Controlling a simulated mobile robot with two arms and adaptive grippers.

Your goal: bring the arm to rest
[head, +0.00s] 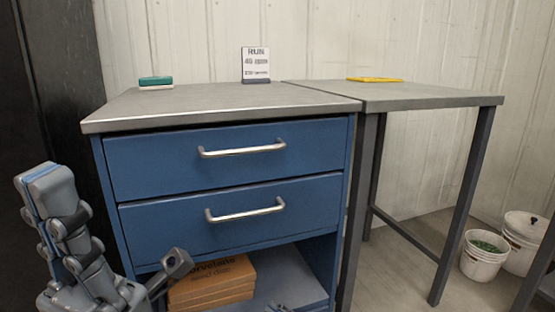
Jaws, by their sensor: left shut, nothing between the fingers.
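My left gripper (48,178) is at the lower left of the head view, in front of and left of the blue cabinet (350,160). Its fingers point up and are shut with nothing between them. It is apart from the cabinet and its drawers. The rest of my left arm runs out at the bottom edge. My right gripper is not in view.
The upper drawer (225,165) and lower drawer (160,220) look closed. Brown boxes (212,282) lie on the open shelf below. A green-and-white block (156,83), sign (255,65) and yellow item (375,79) rest on top. Buckets (484,262) stand right.

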